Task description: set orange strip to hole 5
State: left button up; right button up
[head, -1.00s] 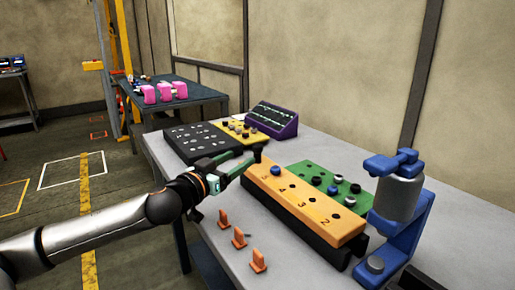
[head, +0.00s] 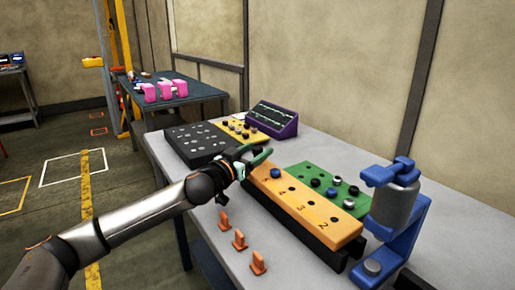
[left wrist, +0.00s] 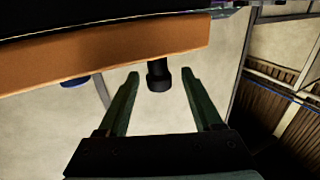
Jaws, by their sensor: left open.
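The orange strip (head: 307,206) is a long block with numbered holes on a black base. In the head view, the numbers 2, 3 and 4 run from the near end. A small blue peg (head: 275,172) shows near its far end, where the label is hidden. My left gripper (head: 262,157) is at that far end. In the left wrist view, its two green fingers are open (left wrist: 160,78), one on each side of a black knob (left wrist: 158,76) that stands out from the strip's orange edge (left wrist: 120,52). Contact cannot be told. My right gripper is not in view.
A green board (head: 308,168) with several pegs lies behind the strip. A blue clamp stand (head: 408,220) rises at the near right. Orange clips (head: 240,240) stand in front. A black panel (head: 190,150), yellow board (head: 236,127) and purple console (head: 272,118) are farther back.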

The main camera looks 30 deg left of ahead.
pick_arm(q)
jog(key=shift+w, duration=0.4)
grip_shut()
dwell(0.4)
dwell(0.9)
